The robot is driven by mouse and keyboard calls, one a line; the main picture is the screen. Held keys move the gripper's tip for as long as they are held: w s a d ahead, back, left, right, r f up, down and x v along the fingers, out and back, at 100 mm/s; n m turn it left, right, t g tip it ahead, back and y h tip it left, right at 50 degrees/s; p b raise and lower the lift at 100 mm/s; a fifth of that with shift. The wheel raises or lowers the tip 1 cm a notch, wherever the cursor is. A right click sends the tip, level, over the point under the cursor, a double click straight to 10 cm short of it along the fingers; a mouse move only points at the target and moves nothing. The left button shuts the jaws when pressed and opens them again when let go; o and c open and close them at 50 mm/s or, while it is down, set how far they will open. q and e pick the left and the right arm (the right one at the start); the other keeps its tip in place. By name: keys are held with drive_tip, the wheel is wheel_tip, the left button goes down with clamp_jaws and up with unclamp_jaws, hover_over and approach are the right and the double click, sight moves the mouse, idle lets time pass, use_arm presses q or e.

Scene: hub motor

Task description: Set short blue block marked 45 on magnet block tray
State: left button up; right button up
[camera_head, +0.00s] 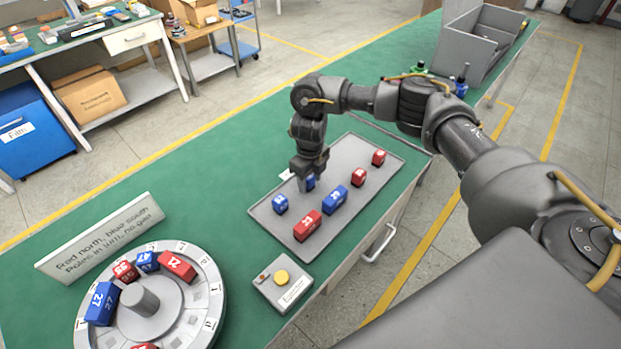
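The grey magnet block tray (343,160) lies on the green bench with red and blue blocks on it. My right gripper (309,181) points down over the tray's left-middle part, with its fingertips at a short blue block (311,182). The fingers partly hide this block, and I cannot tell whether they grip it or whether it touches the tray. Another short blue block (280,204) stands to the left, and a longer blue block (335,200) to the right. The numbers on the tray blocks are too small to read surely. My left gripper is not in view.
Red blocks stand on the tray, one near the front (307,226) and two at the right (359,177). A round dial fixture (207,300) holding numbered blocks, a sign (100,238) and a yellow-button box (283,287) are at the left front. A grey bin (468,50) stands at the far right.

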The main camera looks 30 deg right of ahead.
sight(310, 177)
drive_tip(key=shift+r, duration=0.1)
drive_tip(key=shift+r, duration=0.25)
wheel_tip(310, 177, up, 12)
idle(0.4)
idle(0.4)
